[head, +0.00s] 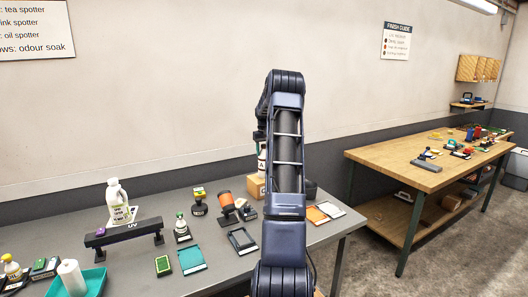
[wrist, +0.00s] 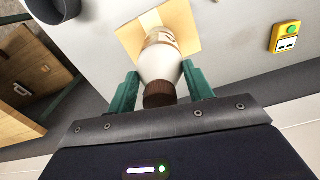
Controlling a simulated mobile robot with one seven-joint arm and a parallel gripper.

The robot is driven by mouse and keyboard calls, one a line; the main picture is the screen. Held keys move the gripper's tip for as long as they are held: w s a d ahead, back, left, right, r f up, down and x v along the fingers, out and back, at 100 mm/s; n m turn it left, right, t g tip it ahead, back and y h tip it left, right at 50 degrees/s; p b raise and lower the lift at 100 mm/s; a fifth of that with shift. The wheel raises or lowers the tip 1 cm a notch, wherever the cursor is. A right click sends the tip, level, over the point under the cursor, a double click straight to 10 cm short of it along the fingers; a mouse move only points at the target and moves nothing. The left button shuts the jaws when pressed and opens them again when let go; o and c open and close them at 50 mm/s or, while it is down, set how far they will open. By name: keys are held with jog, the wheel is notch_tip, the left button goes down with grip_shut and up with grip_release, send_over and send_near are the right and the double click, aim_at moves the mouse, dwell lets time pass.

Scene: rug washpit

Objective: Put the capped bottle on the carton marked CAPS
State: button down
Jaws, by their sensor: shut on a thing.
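My gripper (wrist: 163,84) is shut on a white bottle (wrist: 160,62) with a brown cap (wrist: 159,94), its green fingers on either side. The cap end faces the wrist camera. A tan carton (wrist: 194,28) shows behind the bottle's far end in the wrist view. In the head view, the bottle (head: 262,161) stands upright just above or on the carton (head: 256,187), partly hidden by my arm. I cannot tell whether the bottle touches the carton. No CAPS marking can be read. The gripper is mostly hidden in the head view.
Orange and white cards (head: 318,214) lie right of the carton. A wooden bench (head: 390,160) stands apart.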

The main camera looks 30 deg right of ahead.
jog(key=c, duration=0.6)
grip_release()
